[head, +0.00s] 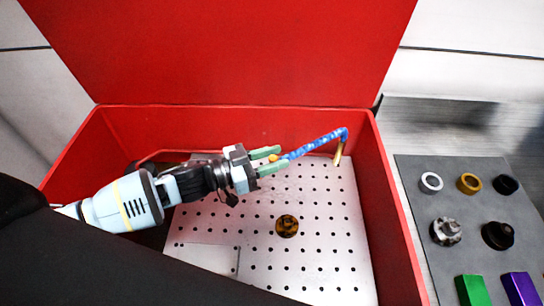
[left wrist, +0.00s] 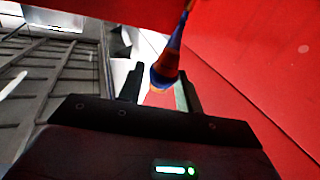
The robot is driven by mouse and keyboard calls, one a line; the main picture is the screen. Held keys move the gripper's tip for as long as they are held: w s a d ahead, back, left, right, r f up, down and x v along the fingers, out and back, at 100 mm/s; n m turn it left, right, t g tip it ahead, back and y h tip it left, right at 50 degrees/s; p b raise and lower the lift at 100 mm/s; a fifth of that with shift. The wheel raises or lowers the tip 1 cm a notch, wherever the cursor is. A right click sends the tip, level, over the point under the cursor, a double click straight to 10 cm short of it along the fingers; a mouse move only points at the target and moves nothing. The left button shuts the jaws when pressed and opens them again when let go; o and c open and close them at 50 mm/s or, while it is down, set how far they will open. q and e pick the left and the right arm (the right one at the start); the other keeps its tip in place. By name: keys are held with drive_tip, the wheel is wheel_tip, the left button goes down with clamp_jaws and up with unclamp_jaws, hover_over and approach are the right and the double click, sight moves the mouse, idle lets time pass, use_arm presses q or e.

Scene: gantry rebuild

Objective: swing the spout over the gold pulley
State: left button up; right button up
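The spout is a blue segmented hose (head: 318,144) with a brass nozzle (head: 338,154) at its right end, angled down near the washer's right wall. The gold pulley (head: 287,226) lies on the perforated plate, nearer me and left of the nozzle. My left gripper (head: 269,161) is open, its green-tipped fingers on either side of the hose's left end, where an orange part shows. In the left wrist view the blue and orange hose (left wrist: 167,65) stands between the fingers, closer to the right one, with a gap on the left. My right gripper is out of view.
The red washer (head: 398,222) has tall walls and a raised lid (head: 225,50) behind. Its perforated plate (head: 330,262) is mostly bare. A grey mat (head: 415,275) outside on the right holds rings, dark round parts, and green and purple blocks.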

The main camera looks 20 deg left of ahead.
use_arm(q)
drive_tip(key=shift+s+a, duration=0.1)
drive_tip(key=shift+b+v, duration=0.4)
drive_tip(key=shift+v, duration=3.4)
